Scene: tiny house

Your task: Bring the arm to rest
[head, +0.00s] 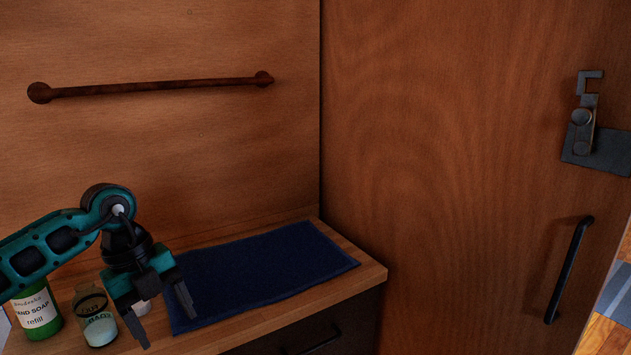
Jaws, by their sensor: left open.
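My left arm comes in from the left, over the wooden counter. My left gripper (167,316) is open at the lower left, pointing down, in front of the left part of the dark blue mat (265,262). A small white item shows partly behind the gripper, between its fingers in the picture. I cannot tell whether the gripper touches it. My right gripper is not in view.
A green hand soap bottle (36,312) and a glass jar (95,318) stand on the counter (365,268) left of the gripper. A towel bar (155,88) is on the back wall. A wooden door (440,150) with a dark handle (569,270) and latch (583,125) stands at right.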

